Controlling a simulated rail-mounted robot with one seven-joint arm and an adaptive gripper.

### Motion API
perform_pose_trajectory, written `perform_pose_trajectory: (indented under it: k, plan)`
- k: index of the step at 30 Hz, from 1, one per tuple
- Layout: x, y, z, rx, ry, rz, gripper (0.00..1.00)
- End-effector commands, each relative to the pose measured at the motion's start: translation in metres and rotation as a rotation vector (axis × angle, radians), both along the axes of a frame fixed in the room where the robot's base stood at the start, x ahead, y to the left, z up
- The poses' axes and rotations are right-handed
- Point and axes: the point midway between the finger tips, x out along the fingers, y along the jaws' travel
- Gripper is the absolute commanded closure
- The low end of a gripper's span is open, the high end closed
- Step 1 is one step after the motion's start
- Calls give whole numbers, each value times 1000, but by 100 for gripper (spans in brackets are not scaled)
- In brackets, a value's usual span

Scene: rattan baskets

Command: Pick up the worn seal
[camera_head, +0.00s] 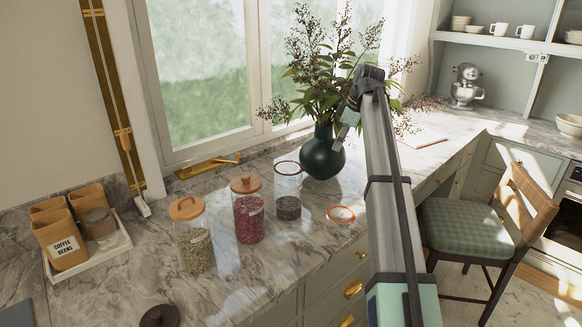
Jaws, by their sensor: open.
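A red-orange ring (341,214), which looks like the worn seal, lies flat on the marble counter (280,262). It is just right of a glass jar (288,190) that has no lid on and dark contents low inside. My gripper (341,122) is at the far end of my arm, in front of the vase and plant. It appears above and beyond the ring in the picture, apart from it. It is open and I see nothing in it. Its fingers are small and partly lost against the leaves.
A dark vase with a leafy plant (323,155) stands behind the ring. Lidded jars of red (249,212) and green (195,240) contents stand to the left. A tray (118,243) holds canisters. A dark round lid (160,316) lies at the front. A chair (470,228) stands right.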

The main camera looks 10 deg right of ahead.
Motion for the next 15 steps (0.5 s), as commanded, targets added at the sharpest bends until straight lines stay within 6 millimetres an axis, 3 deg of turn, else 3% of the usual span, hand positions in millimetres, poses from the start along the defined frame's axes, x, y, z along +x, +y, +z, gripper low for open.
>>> perform_pose_trajectory:
  k: [1,3,6,10,15]
  plan:
    - [2,13,29,23,-2,31,54]
    - [-2,26,53,49,-1,66,54]
    - [-7,37,73,71,1,97,54]
    - [-10,45,74,81,5,112,54]
    - [-7,55,49,81,7,111,54]
